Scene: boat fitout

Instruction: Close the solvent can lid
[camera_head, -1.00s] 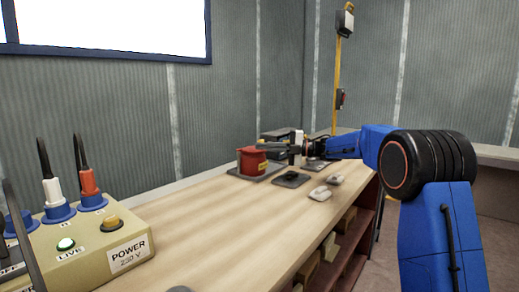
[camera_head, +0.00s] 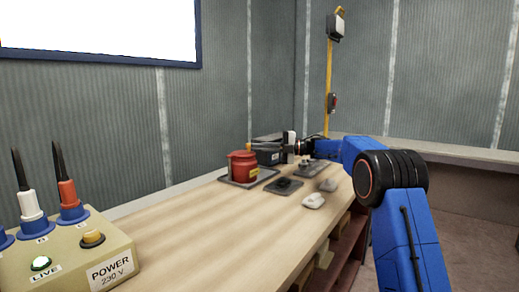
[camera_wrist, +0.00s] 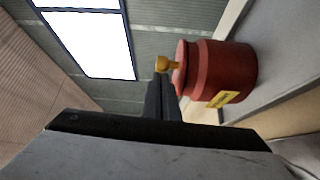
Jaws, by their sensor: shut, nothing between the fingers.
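The red solvent can (camera_head: 243,169) with a yellow label stands upright on a dark mat at the back of the bench. In the wrist view the can (camera_wrist: 228,72) appears on its side, its top facing left. A lid (camera_wrist: 181,66) with a brass knob (camera_wrist: 163,64) shows at its top; I cannot tell whether it is fully seated. My gripper (camera_head: 262,147) is level with the can's top, reaching in from the right. Its dark fingers (camera_wrist: 160,98) are together and empty, beside the lid. I cannot tell whether they touch it.
Dark mats (camera_head: 285,186) and small pale objects (camera_head: 313,201) lie in front and to the right. A power box (camera_head: 75,255) with upright plugs stands at near left. The middle of the bench (camera_head: 200,225) is clear.

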